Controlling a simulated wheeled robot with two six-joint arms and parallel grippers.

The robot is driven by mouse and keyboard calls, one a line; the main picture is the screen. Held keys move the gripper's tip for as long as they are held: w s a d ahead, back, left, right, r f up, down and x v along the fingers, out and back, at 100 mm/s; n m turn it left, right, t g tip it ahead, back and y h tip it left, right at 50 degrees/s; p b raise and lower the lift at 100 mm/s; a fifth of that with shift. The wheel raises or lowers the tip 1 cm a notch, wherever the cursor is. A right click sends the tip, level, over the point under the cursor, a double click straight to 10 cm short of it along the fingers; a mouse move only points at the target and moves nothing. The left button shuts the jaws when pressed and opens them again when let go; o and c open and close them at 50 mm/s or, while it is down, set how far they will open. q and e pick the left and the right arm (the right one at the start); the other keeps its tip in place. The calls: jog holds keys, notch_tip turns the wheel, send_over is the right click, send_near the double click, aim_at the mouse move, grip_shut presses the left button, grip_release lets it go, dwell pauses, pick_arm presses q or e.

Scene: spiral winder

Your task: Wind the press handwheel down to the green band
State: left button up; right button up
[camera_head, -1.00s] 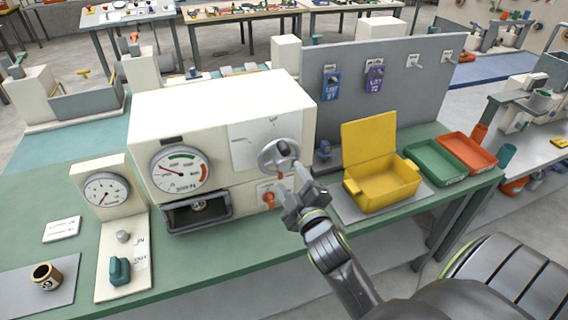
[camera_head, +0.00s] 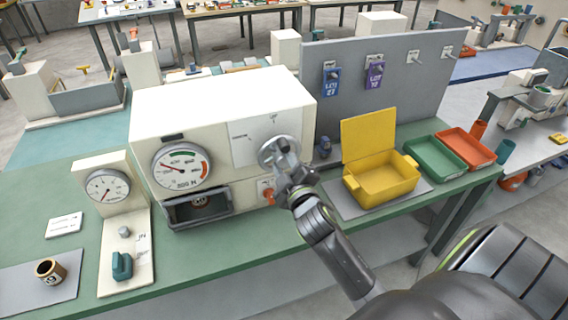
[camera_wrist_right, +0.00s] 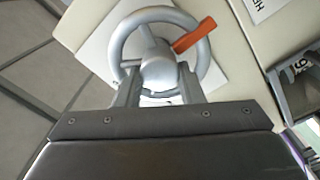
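The press is a white box with a silver handwheel (camera_head: 266,153) on its front. In the right wrist view the handwheel (camera_wrist_right: 119,39) fills the upper middle, with an orange tab (camera_wrist_right: 194,36) at its right. My right gripper (camera_head: 287,166) is at the wheel. In the wrist view its two fingers (camera_wrist_right: 160,84) stand apart at the wheel's lower part, with the hub between their tips; contact is unclear. The big dial (camera_head: 182,165) has a green band at its top and a red one at right; its needle points upper left, outside the green. My left gripper is not in view.
A small gauge (camera_head: 107,187) stands left of the press. A dark open drawer or recess (camera_head: 197,208) is under the dial. A yellow open box (camera_head: 382,180), a green tray (camera_head: 435,159) and an orange tray (camera_head: 466,149) are at right. The green bench front is largely clear.

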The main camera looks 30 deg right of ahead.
jog(key=shift+c, duration=0.9)
jog(key=shift+m, duration=0.3)
jog(key=shift+f+m+b, duration=0.1)
jog(key=shift+m+b, duration=0.45)
jog(key=shift+m, duration=0.45)
jog(key=shift+d+m+b, duration=0.1)
jog(key=shift+m+b, duration=0.35)
jog(key=shift+m, duration=1.05)
jog(key=o, duration=1)
